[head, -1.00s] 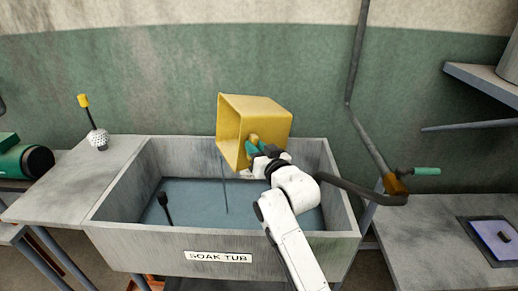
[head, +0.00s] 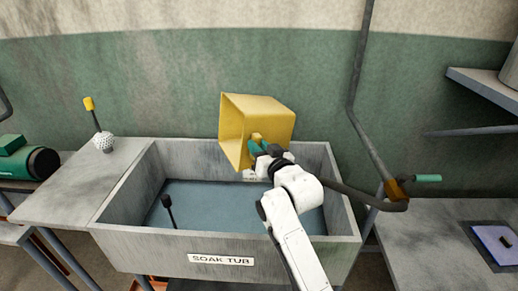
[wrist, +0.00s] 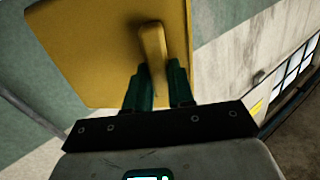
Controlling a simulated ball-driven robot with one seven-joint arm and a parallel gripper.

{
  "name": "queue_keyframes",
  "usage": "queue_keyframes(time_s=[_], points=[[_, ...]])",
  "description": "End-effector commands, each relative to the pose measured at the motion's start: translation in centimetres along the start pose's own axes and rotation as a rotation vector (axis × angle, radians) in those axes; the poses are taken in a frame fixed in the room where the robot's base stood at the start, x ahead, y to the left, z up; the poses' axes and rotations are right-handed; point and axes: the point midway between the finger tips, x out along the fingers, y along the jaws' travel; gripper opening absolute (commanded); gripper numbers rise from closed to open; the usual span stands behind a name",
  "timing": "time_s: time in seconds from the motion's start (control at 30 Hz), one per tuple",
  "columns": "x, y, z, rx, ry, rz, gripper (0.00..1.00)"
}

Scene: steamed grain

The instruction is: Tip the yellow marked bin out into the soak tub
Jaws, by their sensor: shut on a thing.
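The yellow bin (head: 268,115) is held in the air above the back of the soak tub (head: 140,245). It lies tipped on its side, its open mouth facing left. The part of its inside that I see looks bare. My gripper (head: 257,148) has green fingers shut on the bin's yellow handle; in the wrist view the fingers (wrist: 158,82) stand on both sides of the handle (wrist: 152,45), against the bin's flat yellow wall (wrist: 105,60). The tub is grey, labelled SOAK TUB, with a flat blue-grey surface inside.
A dark rod with a knob (head: 167,203) stands in the tub's left part. A bent pipe (head: 362,195) with a green handle (head: 428,178) reaches over the tub's right side. A dimpled white ball with a yellow-tipped stick (head: 103,141) sits on the left ledge. A shelf (head: 480,92) juts at right.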

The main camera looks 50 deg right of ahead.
Motion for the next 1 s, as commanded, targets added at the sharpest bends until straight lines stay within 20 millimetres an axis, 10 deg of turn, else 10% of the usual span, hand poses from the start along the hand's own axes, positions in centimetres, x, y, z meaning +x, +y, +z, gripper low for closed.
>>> queue_keyframes(time_s=[0.2,1.0], points=[[-0.1,-0.6,-3.3,-0.001,0.004,-0.001,0.0],[-0.1,-0.8,-4.8,0.699,0.006,-0.02,0.0]])
